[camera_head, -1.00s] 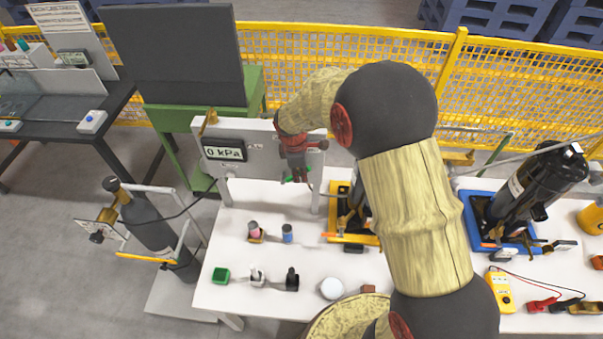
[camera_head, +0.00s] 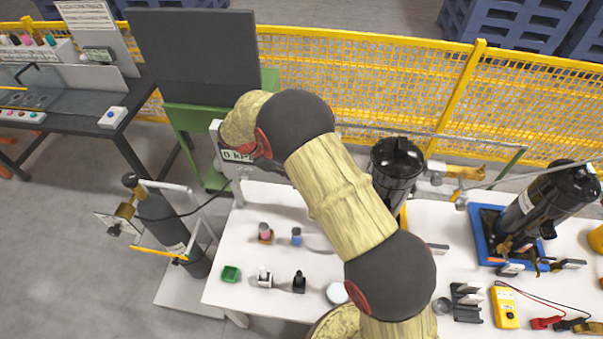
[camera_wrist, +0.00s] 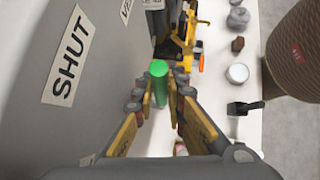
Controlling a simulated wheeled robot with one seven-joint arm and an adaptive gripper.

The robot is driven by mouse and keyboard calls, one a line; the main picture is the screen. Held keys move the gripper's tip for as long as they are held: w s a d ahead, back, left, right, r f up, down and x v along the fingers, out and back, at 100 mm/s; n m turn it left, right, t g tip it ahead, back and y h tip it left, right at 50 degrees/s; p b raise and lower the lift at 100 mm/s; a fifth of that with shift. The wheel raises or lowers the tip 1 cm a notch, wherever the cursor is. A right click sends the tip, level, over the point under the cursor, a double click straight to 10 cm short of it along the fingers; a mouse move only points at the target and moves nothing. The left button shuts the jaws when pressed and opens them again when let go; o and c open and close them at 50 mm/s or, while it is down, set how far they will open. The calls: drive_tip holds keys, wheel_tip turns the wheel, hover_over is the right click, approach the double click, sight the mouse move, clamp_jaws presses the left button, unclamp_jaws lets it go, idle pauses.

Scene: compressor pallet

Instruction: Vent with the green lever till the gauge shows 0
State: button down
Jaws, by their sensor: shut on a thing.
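The green lever (camera_wrist: 158,72) stands out from a grey panel (camera_wrist: 105,75) in the wrist view. My gripper (camera_wrist: 159,98) is shut on it, with a finger on each side. A label reading SHUT (camera_wrist: 69,56) is on the panel to the left of the lever. In the head view the gauge (camera_head: 236,156) is partly covered by my arm; its visible characters read "0 kP". My arm also hides my gripper and the lever in that view.
The white bench (camera_head: 225,297) holds small bottles, a green box (camera_head: 231,274) and a yellow meter (camera_head: 505,307). Black cylinders (camera_head: 396,172) stand to the right of my arm. A yellow mesh fence (camera_head: 345,85) runs behind. A gas cylinder (camera_head: 165,225) stands left of the bench.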

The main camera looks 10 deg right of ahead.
drive_tip(key=shift+w+a, duration=0.1)
drive_tip(key=shift+a, duration=0.05)
idle(0.3)
drive_tip(key=c, duration=1.8)
unclamp_jaws()
drive_tip(key=v, duration=1.2)
drive_tip(key=shift+a+f, duration=0.1)
drive_tip(key=shift+f, duration=0.05)
drive_tip(key=shift+c, duration=0.2)
